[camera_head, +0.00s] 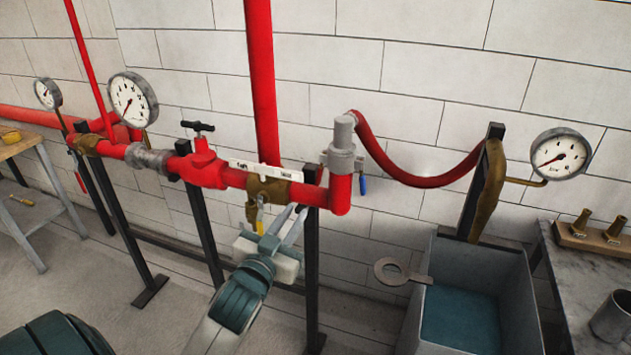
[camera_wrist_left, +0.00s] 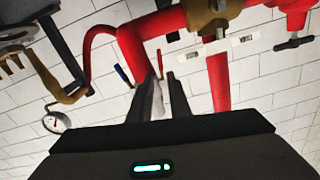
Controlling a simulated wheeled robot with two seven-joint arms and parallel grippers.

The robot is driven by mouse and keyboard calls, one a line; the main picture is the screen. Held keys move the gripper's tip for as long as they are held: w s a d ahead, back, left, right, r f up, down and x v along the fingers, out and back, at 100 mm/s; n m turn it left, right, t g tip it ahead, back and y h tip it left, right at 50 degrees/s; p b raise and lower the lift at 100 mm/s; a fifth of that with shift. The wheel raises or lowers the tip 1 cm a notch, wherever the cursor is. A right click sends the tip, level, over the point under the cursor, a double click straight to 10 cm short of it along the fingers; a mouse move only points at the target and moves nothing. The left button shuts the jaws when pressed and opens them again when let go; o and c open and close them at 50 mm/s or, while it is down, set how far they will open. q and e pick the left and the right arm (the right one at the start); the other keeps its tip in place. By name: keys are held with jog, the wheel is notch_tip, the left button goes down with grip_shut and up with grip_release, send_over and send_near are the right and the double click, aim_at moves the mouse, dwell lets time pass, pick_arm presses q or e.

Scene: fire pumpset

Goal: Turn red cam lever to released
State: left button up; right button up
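The red cam lever (camera_wrist_left: 160,62) shows in the left wrist view as a thin, short red bar, just beyond the fingertips and in line with the gap between them. My left gripper (camera_head: 294,212) is open and empty, pointing up at the pipe's right end, below and left of the coupling. Its two fingers stand apart in the wrist view (camera_wrist_left: 163,85). My right gripper is not in view.
A brass valve (camera_head: 268,190) with a yellow handle (camera_head: 260,215) is close to my left gripper. The red hose (camera_head: 410,178) arcs right to a brass nozzle (camera_head: 488,182) over a grey water tank (camera_head: 420,318). Black posts (camera_head: 312,260) stand under the pipe.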

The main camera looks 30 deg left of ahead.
aim_at(318, 179)
pick_arm(q)
jog(key=p+x, duration=0.3)
jog(key=x, duration=1.1)
jog(key=shift+w+a+p, duration=0.1)
jog(key=shift+w+p, duration=0.05)
jog(key=shift+p, duration=0.2)
grip_shut()
